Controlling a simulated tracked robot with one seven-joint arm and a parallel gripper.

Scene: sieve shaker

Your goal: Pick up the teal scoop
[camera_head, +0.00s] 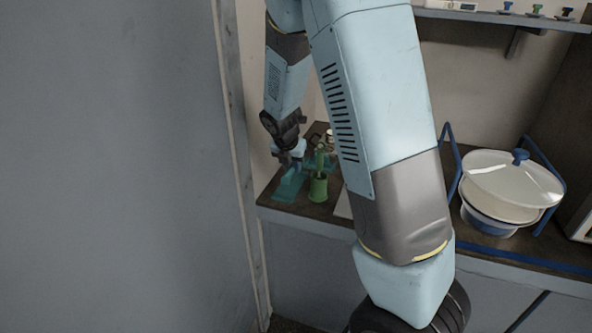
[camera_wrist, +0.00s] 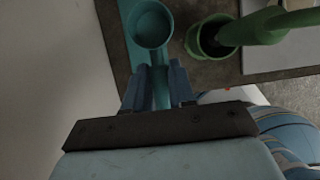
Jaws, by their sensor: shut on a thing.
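The teal scoop (camera_wrist: 151,24) shows in the wrist view as a round cup with a handle running down between the fingers. My gripper (camera_wrist: 160,72) is shut on the scoop's handle. The cup lies just ahead of the fingertips, over or on a teal strip (camera_wrist: 113,36); I cannot tell whether it touches it. In the head view my gripper (camera_head: 290,161) is at the left end of the counter, above the teal strip (camera_head: 289,186). The scoop is too small and covered to make out clearly there.
A green cup (camera_head: 318,188) with a green thing in it stands close to the right of my gripper. A wall (camera_head: 232,150) is close on the left. A white lidded pot (camera_head: 505,185) in a blue frame stands farther right on the counter (camera_head: 300,212). A shelf (camera_head: 510,17) hangs above.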

